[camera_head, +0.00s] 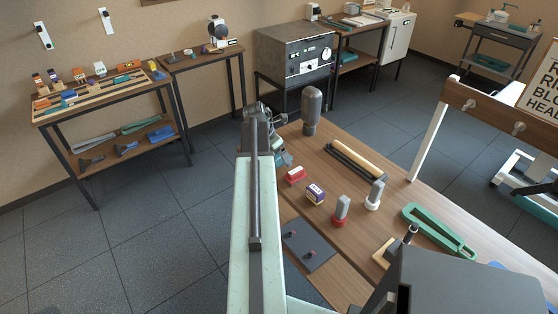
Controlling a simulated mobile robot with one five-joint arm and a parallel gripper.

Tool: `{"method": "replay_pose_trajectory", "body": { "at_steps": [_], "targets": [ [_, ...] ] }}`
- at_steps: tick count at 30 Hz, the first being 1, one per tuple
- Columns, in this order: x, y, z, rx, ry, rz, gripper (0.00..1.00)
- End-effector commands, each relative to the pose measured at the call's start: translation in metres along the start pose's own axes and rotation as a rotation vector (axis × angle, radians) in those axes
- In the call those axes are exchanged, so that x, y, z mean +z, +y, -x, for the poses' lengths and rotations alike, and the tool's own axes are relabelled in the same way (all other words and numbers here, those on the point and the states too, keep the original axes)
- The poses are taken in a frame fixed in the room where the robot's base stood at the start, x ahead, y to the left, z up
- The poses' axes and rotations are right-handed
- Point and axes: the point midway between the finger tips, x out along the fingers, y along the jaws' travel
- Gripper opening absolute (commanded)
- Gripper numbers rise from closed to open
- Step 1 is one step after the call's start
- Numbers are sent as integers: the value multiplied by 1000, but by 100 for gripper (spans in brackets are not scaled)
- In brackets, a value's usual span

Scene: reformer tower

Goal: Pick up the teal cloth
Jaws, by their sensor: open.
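A small teal patch (282,158) shows at the left edge of the wooden workbench (315,150), right by my gripper (268,126). The arm and gripper hide most of it, and I cannot tell whether it is the teal cloth. My gripper is open at the far end of my pale green arm, by the bench's back left corner. Its fingertips are partly hidden. A folded green item (141,125) lies on the left table's lower shelf. Another teal item (490,62) lies on the far cart's lower shelf.
The bench holds a grey cylinder (312,110), a red block (295,175), a purple box (315,193), two grey-topped stamps (341,210) (375,195), a roller in a dark tray (355,163) and a green tool (437,232). The floor at left is clear.

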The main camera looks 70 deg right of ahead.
Motion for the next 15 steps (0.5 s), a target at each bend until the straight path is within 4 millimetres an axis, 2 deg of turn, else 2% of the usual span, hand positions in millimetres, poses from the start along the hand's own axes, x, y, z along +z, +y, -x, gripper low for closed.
{"method": "replay_pose_trajectory", "body": {
  "at_steps": [1,6,8,15],
  "targets": [
    [0,0,1,0,0,0,88],
    [0,0,1,0,0,-1,41],
    [1,0,1,0,0,-1,28],
    [1,0,2,0,0,-1,28]
  ]
}}
